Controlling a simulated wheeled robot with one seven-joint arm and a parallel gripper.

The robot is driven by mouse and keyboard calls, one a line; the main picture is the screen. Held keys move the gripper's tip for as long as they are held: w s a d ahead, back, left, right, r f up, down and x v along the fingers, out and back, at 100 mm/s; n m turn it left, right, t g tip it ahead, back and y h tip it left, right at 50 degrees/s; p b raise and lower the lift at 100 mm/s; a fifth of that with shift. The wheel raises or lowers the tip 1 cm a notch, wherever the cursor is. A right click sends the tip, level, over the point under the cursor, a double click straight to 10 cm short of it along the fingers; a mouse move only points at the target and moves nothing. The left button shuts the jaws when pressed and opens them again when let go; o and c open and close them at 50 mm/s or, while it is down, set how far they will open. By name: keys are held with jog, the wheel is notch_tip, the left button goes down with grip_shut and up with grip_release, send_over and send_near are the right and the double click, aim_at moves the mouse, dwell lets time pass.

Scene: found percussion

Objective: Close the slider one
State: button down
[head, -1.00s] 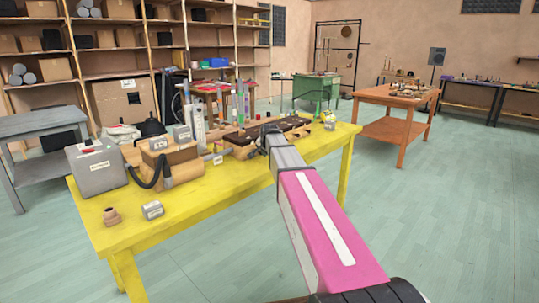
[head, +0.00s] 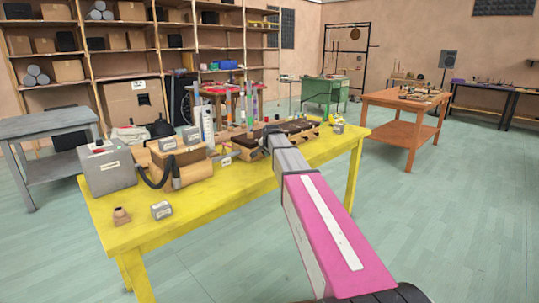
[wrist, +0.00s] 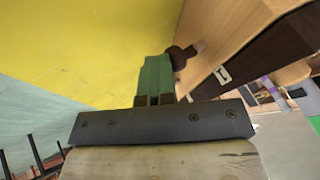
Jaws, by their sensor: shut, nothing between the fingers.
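In the wrist view my gripper (wrist: 156,62) shows green fingers held together with nothing between them. A dark brown round knob (wrist: 183,57) on a short pale stem is close to the right of the fingertips; I cannot tell whether they touch. The stem goes into the side of a light wooden chest (wrist: 235,28) with a dark top (wrist: 270,62). I cannot tell which slider this knob belongs to. In the head view the long dark-topped chest (head: 299,127) lies on the yellow table (head: 225,198), and my arm hides the fingertips and part of the chest.
A grey box (head: 108,172), a wooden bellows-like part (head: 188,177) with a black hose, a small grey block (head: 161,210) and a brown piece (head: 121,216) stand on the table's left side. Upright pipes stand behind the chest.

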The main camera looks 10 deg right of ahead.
jog(key=shift+w, duration=0.15)
jog(key=s+d, duration=0.1)
jog(key=s, duration=0.1)
jog(key=s+d, duration=0.1)
jog(key=shift+s+d+f, duration=0.1)
jog(key=shift+s+d, duration=0.2)
jog(key=shift+s, duration=0.1)
jog(key=v, duration=0.9)
jog(key=s+f+n+g, duration=0.7)
jog(key=s+f+n, duration=0.1)
jog(key=s+f, duration=2.3)
jog(key=shift+f+n, duration=0.3)
jog(key=shift+n, duration=0.1)
jog(key=shift+s+d, duration=0.15)
